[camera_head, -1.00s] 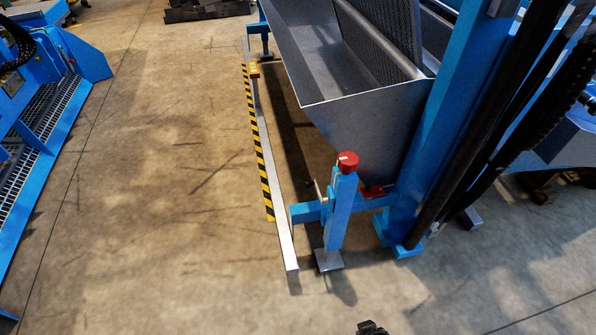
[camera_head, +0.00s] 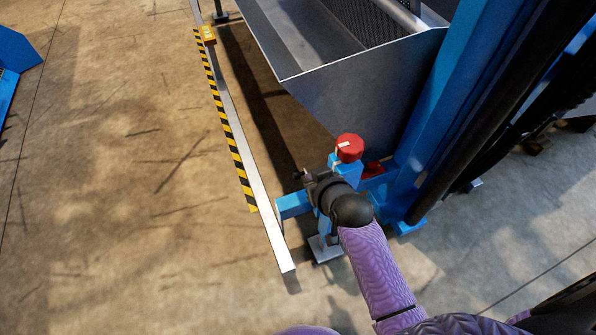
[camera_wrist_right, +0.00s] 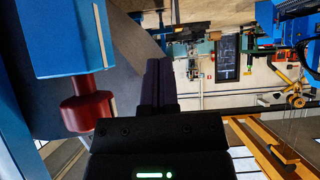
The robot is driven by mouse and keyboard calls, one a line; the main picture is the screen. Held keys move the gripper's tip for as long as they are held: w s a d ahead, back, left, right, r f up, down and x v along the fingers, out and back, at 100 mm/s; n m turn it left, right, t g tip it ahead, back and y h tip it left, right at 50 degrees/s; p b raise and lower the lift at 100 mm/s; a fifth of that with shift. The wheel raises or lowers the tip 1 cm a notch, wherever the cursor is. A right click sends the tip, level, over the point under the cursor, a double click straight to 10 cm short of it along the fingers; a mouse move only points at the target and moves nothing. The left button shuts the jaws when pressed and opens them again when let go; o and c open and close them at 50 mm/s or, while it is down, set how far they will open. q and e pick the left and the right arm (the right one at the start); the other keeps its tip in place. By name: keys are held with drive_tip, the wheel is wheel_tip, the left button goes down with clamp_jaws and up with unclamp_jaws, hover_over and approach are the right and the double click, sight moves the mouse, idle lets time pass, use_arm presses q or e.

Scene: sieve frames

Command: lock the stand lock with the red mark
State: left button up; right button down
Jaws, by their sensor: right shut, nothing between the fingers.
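The stand is a blue post with a red knob (camera_head: 349,148) on top, which has a small white mark. My right gripper (camera_head: 300,178) is shut and empty, beside the post's left side just below the knob. My wrist hides the middle of the post and any lever there; I cannot tell whether the fingers touch it. In the right wrist view, the closed fingers (camera_wrist_right: 160,85) point away from the camera. The red knob (camera_wrist_right: 88,105) and blue post (camera_wrist_right: 70,38) appear upside down to their left, apart from the fingers. My left gripper is not in view.
A grey metal hopper (camera_head: 345,85) and a blue column (camera_head: 440,110) stand behind and right of the post. A metal rail (camera_head: 250,180) with a yellow-black strip runs along the left. A red part (camera_head: 373,169) sits behind the post.

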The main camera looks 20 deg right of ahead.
sight(299, 174)
drive_tip(key=b+x, duration=0.3)
drive_tip(key=x, duration=0.1)
drive_tip(key=s+f+b+x, duration=0.1)
drive_tip(key=b+x, duration=0.2)
drive_tip(key=f+b+x, duration=0.1)
drive_tip(key=b+x, duration=0.2)
drive_tip(key=x, duration=0.1)
drive_tip(key=shift+f+b, duration=0.2)
drive_tip(key=shift+b, duration=0.15)
drive_tip(key=shift+w+f+b, duration=0.15)
drive_tip(key=shift+f+b, duration=0.35)
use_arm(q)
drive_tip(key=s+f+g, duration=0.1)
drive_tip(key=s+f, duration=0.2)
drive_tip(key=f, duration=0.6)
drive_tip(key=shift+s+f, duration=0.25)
use_arm(e)
drive_tip(key=shift+r, duration=0.1)
